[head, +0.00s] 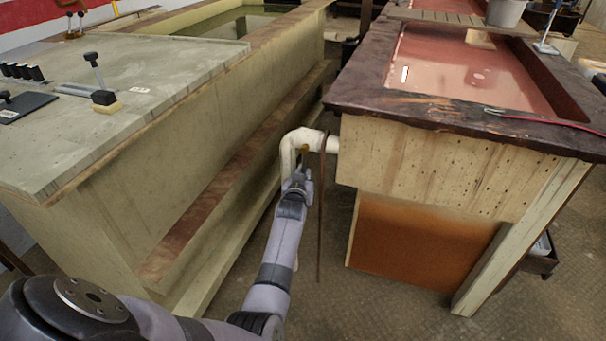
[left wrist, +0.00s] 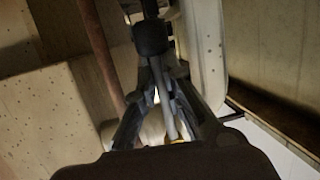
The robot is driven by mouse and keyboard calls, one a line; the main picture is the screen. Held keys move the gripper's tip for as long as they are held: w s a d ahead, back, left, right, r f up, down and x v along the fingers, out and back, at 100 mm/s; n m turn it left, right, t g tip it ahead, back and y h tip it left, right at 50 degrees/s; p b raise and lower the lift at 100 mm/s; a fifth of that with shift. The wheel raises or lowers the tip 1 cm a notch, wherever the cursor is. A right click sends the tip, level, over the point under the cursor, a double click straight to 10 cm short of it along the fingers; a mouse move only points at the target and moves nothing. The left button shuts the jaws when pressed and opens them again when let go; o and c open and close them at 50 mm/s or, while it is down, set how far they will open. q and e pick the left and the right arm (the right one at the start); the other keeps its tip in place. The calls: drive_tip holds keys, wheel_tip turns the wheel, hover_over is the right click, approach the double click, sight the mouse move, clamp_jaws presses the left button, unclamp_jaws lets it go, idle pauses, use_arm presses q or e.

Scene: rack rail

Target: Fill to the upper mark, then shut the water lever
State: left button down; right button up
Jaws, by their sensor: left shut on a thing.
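The white pipe (head: 312,136) bends out from the wooden side of the right-hand tank (head: 372,88), with a small brass fitting at its bend. My left gripper (head: 298,180) is just below that bend. In the left wrist view the fingers (left wrist: 163,105) are shut on the water lever, whose grey shaft (left wrist: 168,122) runs between them with a dark end (left wrist: 150,38). The tank has a reddish basin with a shiny surface; a short white mark (head: 404,74) shows near its left side. I cannot read the level against an upper mark. My right gripper is out of view.
A brown strip (head: 322,215) hangs beside the pipe, close to my gripper. A long bench (head: 225,100) with a ledge stands on the left, leaving a narrow floor gap. A bucket (head: 506,12) stands behind.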

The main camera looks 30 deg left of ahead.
use_arm(q)
drive_tip(key=shift+s+d+f, duration=0.15)
drive_tip(key=shift+s+f, duration=0.05)
drive_tip(key=shift+f, duration=0.4)
drive_tip(key=c, duration=1.7)
unclamp_jaws()
drive_tip(key=shift+r, duration=0.15)
drive_tip(key=shift+r, duration=0.2)
drive_tip(key=shift+v, duration=3.7)
drive_tip(key=shift+f, duration=0.1)
